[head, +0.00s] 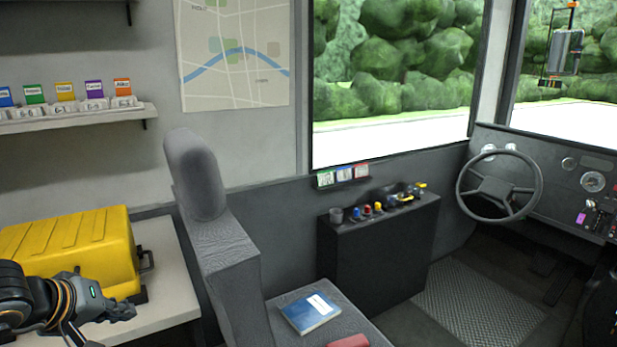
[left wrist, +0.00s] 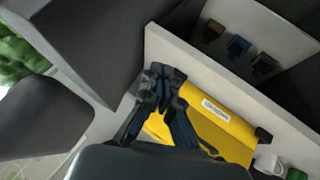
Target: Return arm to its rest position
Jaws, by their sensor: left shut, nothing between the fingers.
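My left gripper (head: 125,312) is at the lower left of the head view, in front of the yellow case (head: 75,240) and near the grey seat's backrest (head: 225,255). In the left wrist view its fingers (left wrist: 163,76) are together with nothing between them. The yellow case also shows there (left wrist: 215,118), beyond the fingers. My right gripper is not in view.
The case stands on a pale counter (head: 172,270). A blue book (head: 310,312) and a red item (head: 348,341) lie on the seat. A dark console (head: 375,250) and steering wheel (head: 498,187) are farther right. A shelf (head: 75,119) holds several coloured cards.

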